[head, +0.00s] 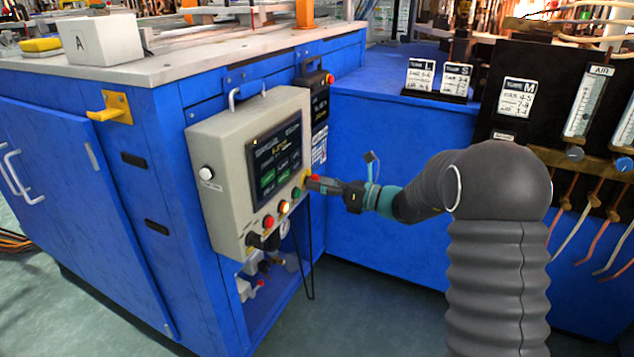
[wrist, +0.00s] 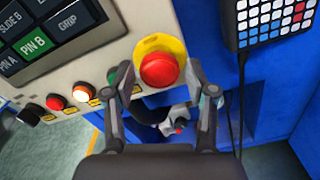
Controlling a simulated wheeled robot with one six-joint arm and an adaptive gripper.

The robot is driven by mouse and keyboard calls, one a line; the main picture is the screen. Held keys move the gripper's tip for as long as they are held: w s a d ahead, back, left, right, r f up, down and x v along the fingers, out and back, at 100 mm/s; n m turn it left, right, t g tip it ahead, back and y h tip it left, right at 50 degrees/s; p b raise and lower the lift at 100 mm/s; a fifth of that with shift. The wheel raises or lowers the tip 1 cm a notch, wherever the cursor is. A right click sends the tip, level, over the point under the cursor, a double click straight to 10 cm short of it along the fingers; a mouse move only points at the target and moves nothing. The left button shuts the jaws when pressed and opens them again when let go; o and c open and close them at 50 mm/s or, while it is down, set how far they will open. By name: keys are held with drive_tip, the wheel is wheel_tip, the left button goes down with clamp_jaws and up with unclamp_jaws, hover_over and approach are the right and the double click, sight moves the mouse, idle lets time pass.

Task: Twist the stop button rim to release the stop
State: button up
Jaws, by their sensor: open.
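The stop button is a red mushroom head (wrist: 160,70) on a yellow surround, on the beige control box's face in the wrist view. In the head view the red stop button (head: 315,178) shows just at the tip of my gripper (head: 322,185). In the wrist view my gripper (wrist: 165,80) is open, with one finger at the left and one at the right of the button. The fingertips look close to the yellow surround; I cannot tell whether they touch the rim.
The control box (head: 222,178) carries a screen (head: 276,160), a lit button (head: 284,207), a red button (head: 268,221) and a white knob (head: 206,173). A keypad (wrist: 272,18) and a hanging black cable (wrist: 240,100) are right of the button. Blue cabinet walls stand around.

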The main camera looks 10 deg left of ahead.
drive_tip(key=c, duration=0.8)
drive_tip(key=shift+o, duration=0.2)
drive_tip(key=shift+r+m+p, duration=0.1)
drive_tip(key=shift+m+p, duration=1.6)
drive_tip(key=shift+p, duration=1.2)
drive_tip(key=shift+m, duration=0.7)
drive_tip(key=o, duration=0.9)
